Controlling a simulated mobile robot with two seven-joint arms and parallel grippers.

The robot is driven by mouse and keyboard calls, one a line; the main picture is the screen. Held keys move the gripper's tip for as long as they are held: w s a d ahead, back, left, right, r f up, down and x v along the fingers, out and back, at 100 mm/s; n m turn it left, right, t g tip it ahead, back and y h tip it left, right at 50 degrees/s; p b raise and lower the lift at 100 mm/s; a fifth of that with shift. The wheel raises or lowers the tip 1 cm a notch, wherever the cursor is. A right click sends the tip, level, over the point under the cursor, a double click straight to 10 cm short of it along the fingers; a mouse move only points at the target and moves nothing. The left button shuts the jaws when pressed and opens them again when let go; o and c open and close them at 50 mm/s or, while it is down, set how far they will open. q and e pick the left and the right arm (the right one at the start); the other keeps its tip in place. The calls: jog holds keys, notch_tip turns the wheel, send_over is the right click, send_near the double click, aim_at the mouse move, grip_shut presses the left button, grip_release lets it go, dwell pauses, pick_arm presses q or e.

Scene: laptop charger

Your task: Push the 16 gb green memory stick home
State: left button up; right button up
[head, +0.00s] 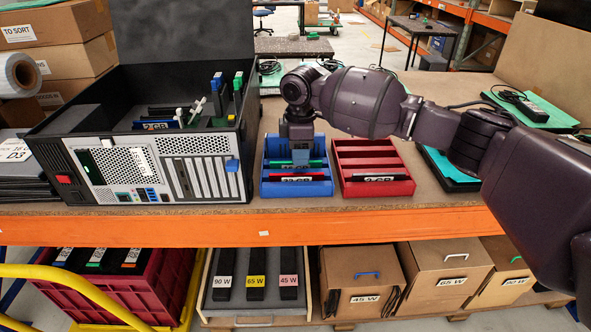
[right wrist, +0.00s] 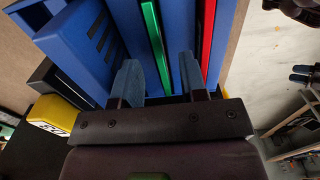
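The green-edged memory stick (right wrist: 156,48) stands in a slot of the blue rack (head: 265,188). Its green edge (head: 315,163) shows in the head view, but its label is mostly hidden by my gripper. My right gripper (right wrist: 158,70) is over the rack, pointing down, with its fingers apart on either side of the green edge and a gap to each. In the head view the right gripper (head: 300,157) covers the rack's middle. The open computer case (head: 150,165) stands at left; a blue-edged stick labelled 2 GB (head: 160,124) shows inside. My left gripper is out of view.
A red-edged stick labelled 32 GB (head: 297,178) sits in the front of the blue rack. A red rack (head: 365,150) with a labelled stick stands to its right. The case's raised side panel (head: 190,30) is behind the case. Cardboard boxes (head: 60,25) are at far left.

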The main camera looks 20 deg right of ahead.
notch_tip(320, 180, down, 2)
jog(key=shift+f, duration=0.25)
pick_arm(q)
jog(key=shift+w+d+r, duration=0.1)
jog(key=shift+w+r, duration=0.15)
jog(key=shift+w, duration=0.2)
pick_arm(e)
jog(key=c, duration=0.7)
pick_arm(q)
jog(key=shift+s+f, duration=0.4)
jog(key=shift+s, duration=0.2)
pick_arm(e)
grip_shut()
